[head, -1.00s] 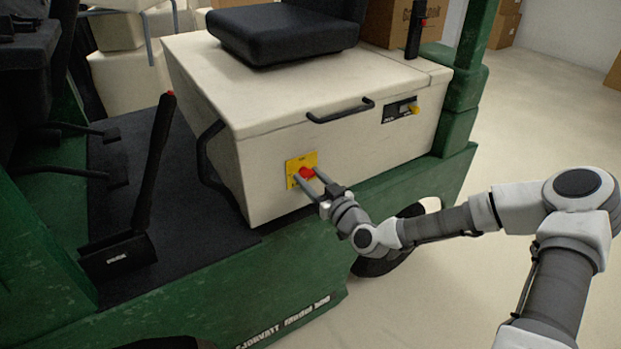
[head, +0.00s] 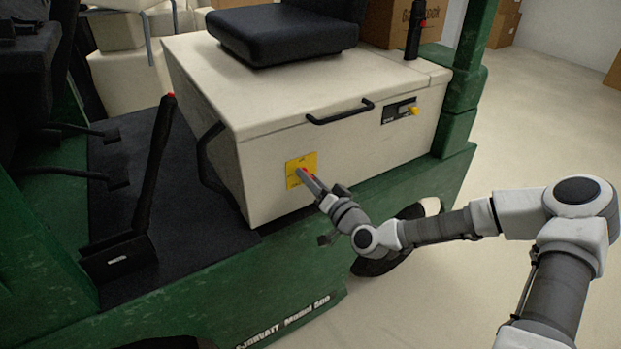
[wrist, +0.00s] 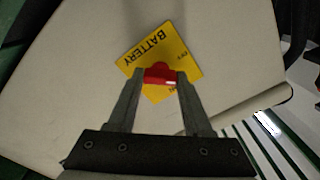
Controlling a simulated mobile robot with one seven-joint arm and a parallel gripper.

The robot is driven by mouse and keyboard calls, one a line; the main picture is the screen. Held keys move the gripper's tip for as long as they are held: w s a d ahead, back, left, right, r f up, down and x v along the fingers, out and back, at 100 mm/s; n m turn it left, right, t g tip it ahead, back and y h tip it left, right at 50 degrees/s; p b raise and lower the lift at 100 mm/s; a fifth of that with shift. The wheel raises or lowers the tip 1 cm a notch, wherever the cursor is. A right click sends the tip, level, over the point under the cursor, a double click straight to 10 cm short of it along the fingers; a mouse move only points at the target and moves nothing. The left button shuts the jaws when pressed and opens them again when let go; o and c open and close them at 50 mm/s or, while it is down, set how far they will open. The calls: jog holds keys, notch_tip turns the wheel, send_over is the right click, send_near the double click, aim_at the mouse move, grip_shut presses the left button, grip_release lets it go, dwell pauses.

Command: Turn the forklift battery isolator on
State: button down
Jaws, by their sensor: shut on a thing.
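The battery isolator is a red knob on a yellow plate (head: 294,163) on the side of the forklift's cream battery box. In the wrist view the red knob (wrist: 160,75) sits between my fingertips, and the yellow plate (wrist: 183,62) behind it reads "BATTERY". My gripper (wrist: 161,82) is shut on the red knob, one finger on each side. In the head view my gripper (head: 304,175) reaches the plate from the lower right and covers most of the knob. The small lettering by the knob is partly hidden by the fingers.
A black seat (head: 282,35) sits on top. A black lever (head: 153,165) stands at left. Open floor (head: 530,130) lies to the right.

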jog(key=shift+f+m, duration=0.1)
jog(key=shift+m, duration=4.8)
jog(key=shift+c, duration=1.6)
grip_release()
jog(key=p+v, duration=0.3)
jog(key=v, duration=1.4)
jog(key=shift+d, duration=0.2)
